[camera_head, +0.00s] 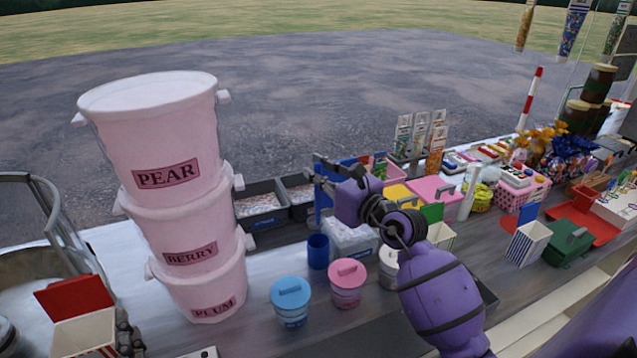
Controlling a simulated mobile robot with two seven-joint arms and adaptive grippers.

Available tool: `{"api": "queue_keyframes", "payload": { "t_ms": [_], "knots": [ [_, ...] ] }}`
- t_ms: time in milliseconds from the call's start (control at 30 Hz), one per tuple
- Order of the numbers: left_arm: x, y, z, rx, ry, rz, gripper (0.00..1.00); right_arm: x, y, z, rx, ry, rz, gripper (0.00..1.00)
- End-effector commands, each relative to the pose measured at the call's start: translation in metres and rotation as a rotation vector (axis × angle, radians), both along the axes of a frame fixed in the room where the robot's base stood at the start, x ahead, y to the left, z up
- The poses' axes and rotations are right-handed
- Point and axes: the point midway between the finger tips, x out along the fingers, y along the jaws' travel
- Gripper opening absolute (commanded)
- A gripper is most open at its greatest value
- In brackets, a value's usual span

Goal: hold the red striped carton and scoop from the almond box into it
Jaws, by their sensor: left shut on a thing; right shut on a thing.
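The red carton (84,333), with a raised red flap and a pale body, is at the lower left; its stripes are hard to make out. My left gripper (124,332), dark and partly cut off by the bottom edge, is shut on its right side. My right gripper (322,178) is shut on a blue thing (323,206), probably a scoop, mostly hidden, above the counter's middle. Dark boxes with pale contents (262,205) stand left of it, and a clear tub (352,238) stands below it. I cannot tell which box holds almonds.
Stacked pink buckets (205,245) stand tall between my grippers. A blue lidded tub (291,300), a pink lidded tub (347,284) and a blue cup (318,251) stand in front. A blue striped carton (528,243) and a green box (567,243) are at right.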

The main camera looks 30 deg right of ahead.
Motion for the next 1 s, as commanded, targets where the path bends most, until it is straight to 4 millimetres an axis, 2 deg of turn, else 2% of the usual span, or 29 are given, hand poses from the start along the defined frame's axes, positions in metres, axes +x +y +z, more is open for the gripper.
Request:
{"api": "queue_keyframes", "payload": {
  "t_ms": [33, 100, 200, 333, 433, 1000],
  "knots": [
    [-0.002, 0.0, -0.027, -0.003, 0.035, 0.003, 0.45, 0.005, 0.001, 0.004, -0.001, 0.002, 0.0, 0.0],
    [-0.005, 0.001, -0.049, -0.002, 0.054, 0.003, 0.45, 0.009, 0.0, 0.023, -0.001, 0.005, 0.004, 0.0],
    [-0.008, 0.001, -0.074, -0.001, 0.072, 0.004, 0.45, 0.007, 0.001, 0.05, -0.004, 0.005, 0.01, 0.0],
    [-0.011, 0.0, -0.094, -0.001, 0.093, 0.001, 0.45, -0.005, -0.001, 0.079, -0.003, 0.006, 0.004, 0.0],
    [-0.01, 0.0, -0.089, 0.0, 0.107, -0.003, 0.45, -0.016, -0.004, 0.084, 0.001, 0.008, -0.007, 0.0],
    [-0.01, 0.0, -0.088, 0.0, 0.133, 0.001, 0.45, -0.016, -0.003, 0.081, 0.001, 0.003, -0.003, 0.0]
  ]
}}
